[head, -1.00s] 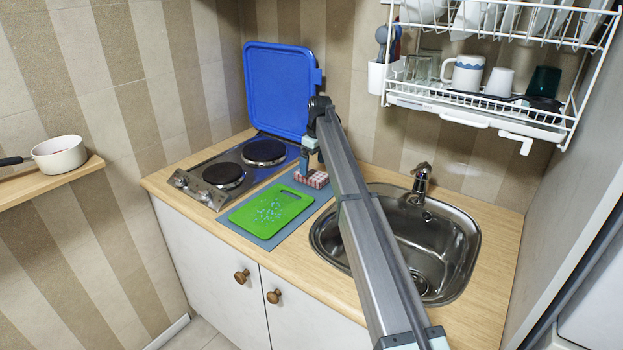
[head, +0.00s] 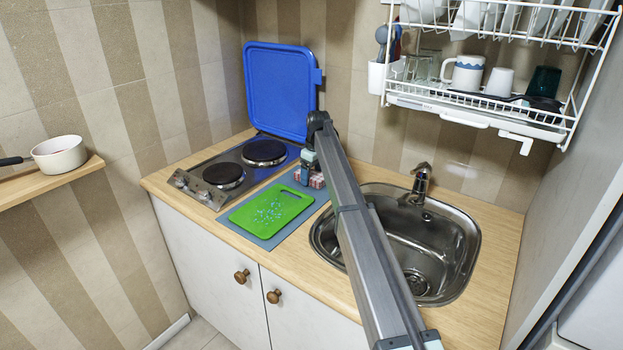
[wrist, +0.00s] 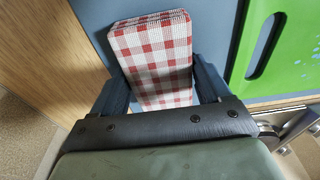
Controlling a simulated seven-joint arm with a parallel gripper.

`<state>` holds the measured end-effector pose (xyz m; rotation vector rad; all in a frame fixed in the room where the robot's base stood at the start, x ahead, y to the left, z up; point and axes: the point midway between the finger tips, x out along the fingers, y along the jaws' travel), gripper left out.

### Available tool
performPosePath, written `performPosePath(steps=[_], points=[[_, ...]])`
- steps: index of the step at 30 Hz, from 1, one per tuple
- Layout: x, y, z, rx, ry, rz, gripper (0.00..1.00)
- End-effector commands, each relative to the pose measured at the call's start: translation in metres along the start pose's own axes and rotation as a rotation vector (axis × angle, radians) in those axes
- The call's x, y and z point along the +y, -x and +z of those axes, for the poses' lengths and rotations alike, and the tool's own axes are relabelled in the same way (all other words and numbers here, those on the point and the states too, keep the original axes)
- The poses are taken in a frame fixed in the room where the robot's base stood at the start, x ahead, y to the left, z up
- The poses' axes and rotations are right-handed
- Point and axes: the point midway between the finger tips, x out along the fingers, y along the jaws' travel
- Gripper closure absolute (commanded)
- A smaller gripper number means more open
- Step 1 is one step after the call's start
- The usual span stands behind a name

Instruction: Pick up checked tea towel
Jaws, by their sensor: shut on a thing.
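The red-and-white checked tea towel (head: 318,181) is folded into a thick block at the back end of the blue-grey mat, behind the green board. My gripper (head: 308,176) is down at it and hides part of it in the head view. In the wrist view the towel (wrist: 155,55) stands between the two dark fingers of my gripper (wrist: 162,85), one on each side, and they are shut on it. The towel's lower end is hidden by the gripper body. I cannot tell whether it is clear of the mat.
The green cutting board (head: 271,209) lies on the blue-grey mat (head: 243,230) just in front. The two-plate hob (head: 235,170) is to the left, with its blue lid (head: 280,90) raised behind. The sink (head: 440,245) is to the right. A dish rack (head: 480,105) hangs above.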

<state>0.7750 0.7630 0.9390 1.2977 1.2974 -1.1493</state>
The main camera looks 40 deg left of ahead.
Motion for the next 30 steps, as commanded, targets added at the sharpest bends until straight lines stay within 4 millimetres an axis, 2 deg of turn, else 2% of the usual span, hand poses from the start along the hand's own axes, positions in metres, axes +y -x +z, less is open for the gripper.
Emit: performPosePath(steps=[1,8,20,23,30], points=[[0.000,0.000,0.000,0.000,0.000,0.000,0.33],[0.000,0.000,0.000,0.000,0.000,0.000,0.55],[0.000,0.007,-0.001,0.001,0.000,0.000,0.55],[0.000,0.016,-0.002,0.001,0.000,0.000,0.55],[0.001,0.054,-0.007,0.001,0.000,0.001,0.55]])
